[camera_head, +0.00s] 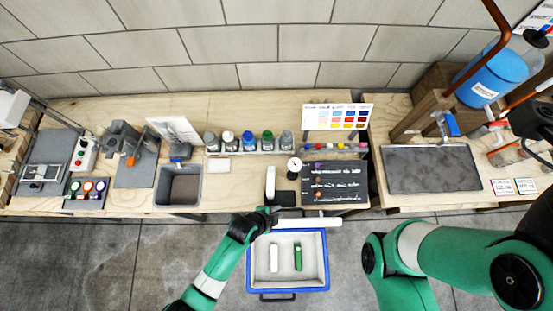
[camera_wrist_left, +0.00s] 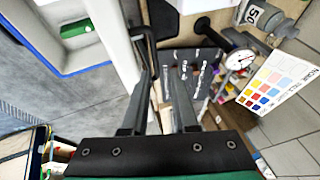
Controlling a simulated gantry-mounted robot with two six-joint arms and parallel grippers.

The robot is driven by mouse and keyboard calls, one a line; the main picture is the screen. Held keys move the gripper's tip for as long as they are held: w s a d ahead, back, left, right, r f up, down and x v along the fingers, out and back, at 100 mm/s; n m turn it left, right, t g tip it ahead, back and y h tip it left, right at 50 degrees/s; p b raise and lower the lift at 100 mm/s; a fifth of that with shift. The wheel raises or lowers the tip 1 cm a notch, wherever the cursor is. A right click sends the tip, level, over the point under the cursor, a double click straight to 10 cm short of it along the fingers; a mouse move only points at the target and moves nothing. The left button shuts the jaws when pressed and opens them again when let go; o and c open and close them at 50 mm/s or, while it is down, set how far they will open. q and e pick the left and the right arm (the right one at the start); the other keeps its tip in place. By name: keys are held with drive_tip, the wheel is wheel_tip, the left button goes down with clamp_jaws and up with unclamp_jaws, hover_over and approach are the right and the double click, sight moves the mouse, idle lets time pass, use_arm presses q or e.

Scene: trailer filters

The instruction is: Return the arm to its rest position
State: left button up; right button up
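My left gripper (camera_head: 272,218) is at the front edge of the bench, above the back rim of a blue-rimmed grey bin (camera_head: 326,262). In the left wrist view its two dark fingers (camera_wrist_left: 163,70) stand apart, with nothing visible between them. A white bar (camera_head: 310,222) runs to the right beside the gripper; it also shows in the left wrist view (camera_wrist_left: 112,45), left of the fingers. A white cylinder (camera_head: 274,258) and a green cylinder (camera_head: 298,258) lie in the bin. My right arm reaches up the right side; its fingers cannot be made out.
A black written board (camera_head: 335,193), a round gauge (camera_head: 294,164) and several capped jars (camera_head: 247,140) are on the bench behind the gripper. A grey tray (camera_head: 178,186) is farther left. A blue container (camera_head: 490,78) stands back right. The floor left of the bin is clear.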

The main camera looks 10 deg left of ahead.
idle(0.4)
use_arm(q)
drive_tip(key=w+a+r+n+t+p, duration=0.15)
drive_tip(key=w+r+t, duration=0.35)
drive_tip(key=w+r, duration=1.3)
drive_tip(key=w+a+r+n+t, duration=0.1)
drive_tip(key=w+a+r+t, duration=0.1)
drive_tip(key=r, duration=0.8)
drive_tip(key=w+a+r+t+p, duration=0.1)
drive_tip(key=w+a+r+t, duration=0.1)
drive_tip(key=r, duration=0.7)
drive_tip(key=w+a+r+n+t, duration=0.1)
drive_tip(key=w+a+r+t, duration=0.15)
drive_tip(key=r, duration=0.75)
drive_tip(key=s+a+r+n+t, duration=0.2)
drive_tip(key=r+t, duration=0.1)
drive_tip(key=r, duration=0.7)
drive_tip(key=s+a+r+n+t, duration=0.2)
drive_tip(key=s+r+t, duration=0.1)
drive_tip(key=r, duration=0.8)
drive_tip(key=s+a+r+n+t+y, duration=0.1)
drive_tip(key=s+a+r+n+t, duration=0.1)
drive_tip(key=s+r+n, duration=0.2)
drive_tip(key=s+a+r+n+t+y, duration=0.1)
drive_tip(key=s+r+n+t, duration=0.2)
drive_tip(key=s+r, duration=0.6)
drive_tip(key=shift+s+a+r+n+t+p, duration=0.35)
drive_tip(key=shift+s+a+r+n+p, duration=0.05)
drive_tip(key=shift+r+n, duration=0.35)
